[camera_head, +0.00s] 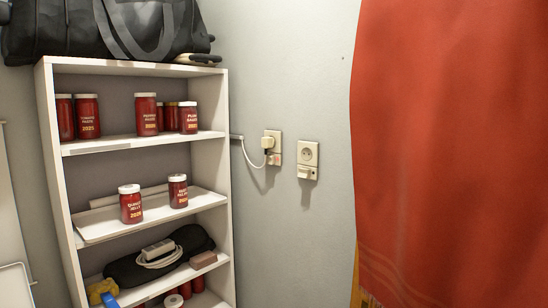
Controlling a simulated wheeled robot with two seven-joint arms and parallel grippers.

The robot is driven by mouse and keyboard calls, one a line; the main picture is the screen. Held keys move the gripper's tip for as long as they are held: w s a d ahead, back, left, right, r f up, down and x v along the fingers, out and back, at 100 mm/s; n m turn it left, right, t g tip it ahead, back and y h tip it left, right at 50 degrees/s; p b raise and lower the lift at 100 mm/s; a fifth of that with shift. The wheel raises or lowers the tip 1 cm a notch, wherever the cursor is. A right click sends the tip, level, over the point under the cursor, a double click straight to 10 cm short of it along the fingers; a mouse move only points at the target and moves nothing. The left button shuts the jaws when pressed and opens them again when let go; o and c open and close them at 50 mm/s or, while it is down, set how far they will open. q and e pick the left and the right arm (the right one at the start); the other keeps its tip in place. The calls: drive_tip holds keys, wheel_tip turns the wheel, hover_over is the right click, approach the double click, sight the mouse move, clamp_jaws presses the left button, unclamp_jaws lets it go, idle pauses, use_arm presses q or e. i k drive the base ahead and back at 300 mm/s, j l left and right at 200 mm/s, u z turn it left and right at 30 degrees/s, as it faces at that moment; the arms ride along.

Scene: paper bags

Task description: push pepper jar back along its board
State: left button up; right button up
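A red jar with a pale lid (146,114) stands upright on the upper board (105,145) of the white shelf unit. Its small label seems to read pepper, but the print is hard to make out. It stands close to the board's front edge. A jar labelled plum (188,118) stands to its right, and darker jars (171,116) stand between and behind them. Jars labelled tomato (88,116) stand to its left, with a gap between. Neither of my grippers is in view.
The board below holds two more red jars (131,204) (178,191) on a white tray (95,227). A black bag (110,32) lies on top of the unit. Sockets with a plugged cable (270,143) are on the wall, and a red cloth (450,130) hangs at the right.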

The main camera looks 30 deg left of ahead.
sight(146, 104)
drive_tip(key=u, duration=1.15)
drive_tip(key=i+l+z, duration=0.1)
drive_tip(key=i+l, duration=0.15)
drive_tip(key=l, duration=0.2)
